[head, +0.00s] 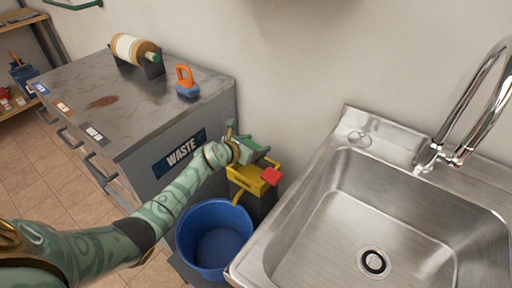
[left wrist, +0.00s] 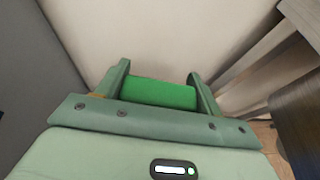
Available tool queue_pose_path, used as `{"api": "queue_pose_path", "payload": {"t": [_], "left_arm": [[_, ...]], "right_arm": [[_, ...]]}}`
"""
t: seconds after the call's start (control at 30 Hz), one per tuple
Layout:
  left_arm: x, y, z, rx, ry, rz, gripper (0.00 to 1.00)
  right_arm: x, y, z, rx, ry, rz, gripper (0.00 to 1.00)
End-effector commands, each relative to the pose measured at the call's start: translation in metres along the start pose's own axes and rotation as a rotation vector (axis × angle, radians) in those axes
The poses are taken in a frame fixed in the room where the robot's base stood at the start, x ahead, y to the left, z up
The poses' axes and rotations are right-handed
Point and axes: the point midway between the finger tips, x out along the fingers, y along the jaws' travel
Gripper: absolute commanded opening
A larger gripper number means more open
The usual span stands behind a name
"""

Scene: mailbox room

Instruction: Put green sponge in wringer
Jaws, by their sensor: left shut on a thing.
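My left gripper (head: 242,140) reaches in from the left in the head view and is over the back of the yellow wringer (head: 246,180). In the left wrist view my left gripper (left wrist: 160,92) is shut on the green sponge (left wrist: 158,94), which lies between its two fingers. The wringer, with a red handle end (head: 272,176), stands between the cabinet and the sink. My arm and hand hide part of it. I cannot tell how high the sponge is above the wringer. My right gripper is not in view.
A blue bucket (head: 214,238) stands on the floor in front of the wringer. A grey cabinet (head: 140,105) marked WASTE is at left, with an orange-handled blue tool (head: 186,82) and a roll holder (head: 136,52) on top. A steel sink (head: 385,215) is at right.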

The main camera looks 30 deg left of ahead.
Motion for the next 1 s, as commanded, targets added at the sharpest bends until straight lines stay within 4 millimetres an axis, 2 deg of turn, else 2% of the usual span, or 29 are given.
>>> {"api": "queue_pose_path", "payload": {"t": [0.17, 0.6, 0.77, 1.0], "left_arm": [[0.004, 0.000, -0.011, 0.000, 0.001, -0.001, 0.40], [0.023, 0.000, -0.058, -0.001, 0.005, -0.002, 0.40], [0.026, -0.001, -0.064, 0.000, 0.002, -0.001, 0.40], [0.025, 0.000, -0.062, 0.001, 0.000, -0.001, 0.40]], "right_arm": [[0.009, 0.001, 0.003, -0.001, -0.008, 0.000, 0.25], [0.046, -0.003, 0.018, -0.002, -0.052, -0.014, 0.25], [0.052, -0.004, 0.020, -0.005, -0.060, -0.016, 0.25], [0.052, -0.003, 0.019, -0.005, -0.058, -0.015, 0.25]]}}
